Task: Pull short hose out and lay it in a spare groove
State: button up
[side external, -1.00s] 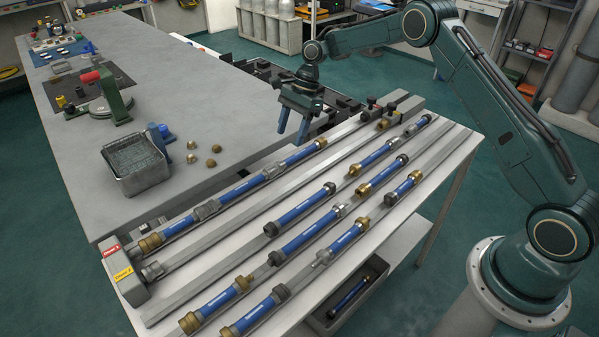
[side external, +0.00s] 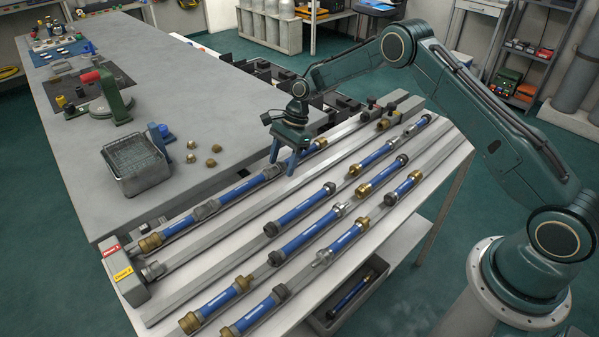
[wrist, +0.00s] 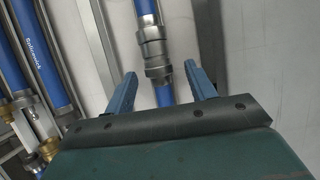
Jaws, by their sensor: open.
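A line of blue hose lengths with grey couplings lies along the back groove; its left length (side external: 180,226) ends in a brass fitting. The middle length (side external: 240,189) runs between two couplings. I cannot tell which piece is the short hose. My gripper (side external: 283,164) is open above the right part of this line. In the wrist view my gripper (wrist: 163,84) has one finger on each side of the line, just beside a grey coupling (wrist: 155,50). Whether it is low enough to touch is unclear. The strip in front of the line (side external: 210,240) looks bare.
Several other blue hoses (side external: 296,242) with brass or grey ends lie in the front grooves. A block with red and yellow labels (side external: 124,278) stands at the left end; a grey block (side external: 404,102) stands at the right. A wire basket (side external: 140,178) sits on the bench behind.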

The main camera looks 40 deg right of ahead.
grip_shut()
jog(key=shift+d, duration=1.75)
jog(key=shift+r, duration=0.2)
dwell(0.4)
jog(key=shift+r, duration=2.9)
jog(key=shift+r, duration=0.1)
